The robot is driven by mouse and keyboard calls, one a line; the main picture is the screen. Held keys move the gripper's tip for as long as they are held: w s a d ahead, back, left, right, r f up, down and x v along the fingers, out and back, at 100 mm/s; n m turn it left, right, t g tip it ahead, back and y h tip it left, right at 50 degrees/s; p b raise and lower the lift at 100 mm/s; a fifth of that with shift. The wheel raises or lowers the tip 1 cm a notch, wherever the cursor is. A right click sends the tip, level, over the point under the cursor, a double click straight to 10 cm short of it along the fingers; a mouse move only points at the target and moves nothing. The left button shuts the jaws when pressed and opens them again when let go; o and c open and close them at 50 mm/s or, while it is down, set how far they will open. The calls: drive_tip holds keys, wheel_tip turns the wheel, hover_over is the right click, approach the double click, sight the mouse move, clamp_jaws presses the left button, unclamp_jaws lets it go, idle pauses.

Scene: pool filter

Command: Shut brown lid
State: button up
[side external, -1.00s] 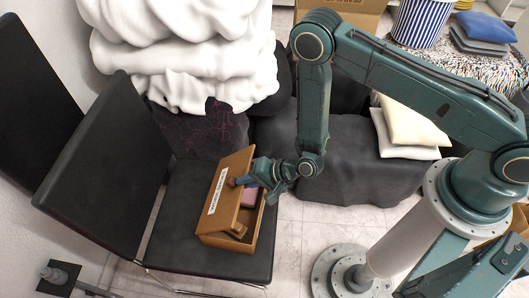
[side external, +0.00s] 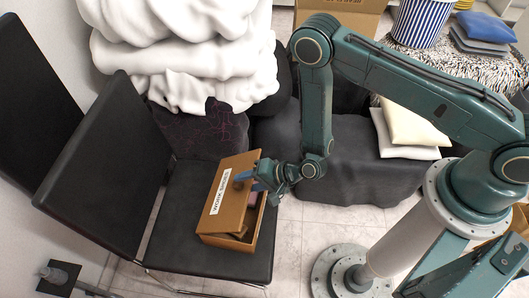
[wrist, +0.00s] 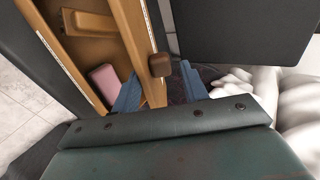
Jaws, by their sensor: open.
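The brown lid (side external: 232,208) with a white label is hinged on a brown box (side external: 232,244) on the black chair seat. The lid is tilted part-way down over the box, leaving a gap along its right side. The lid (wrist: 128,30) shows nearly edge-on. Whether the fingers touch it is unclear.
Inside the box lie a pink item (wrist: 104,78) and a brown block (wrist: 87,22). The chair backrest (side external: 105,165) rises left of the box. A dark draped seat (side external: 350,165) stands behind, to the right. Tiled floor (side external: 305,235) to the right is clear.

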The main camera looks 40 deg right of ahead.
drive_tip(key=v, duration=0.6)
idle(0.4)
drive_tip(key=shift+s+d+r, duration=0.15)
drive_tip(key=shift+s, duration=0.05)
idle(0.4)
wheel_tip(320, 180, up, 8)
drive_tip(key=s+d, duration=0.1)
drive_tip(key=shift+s+r, duration=0.25)
idle(0.8)
drive_tip(key=shift+d, duration=0.1)
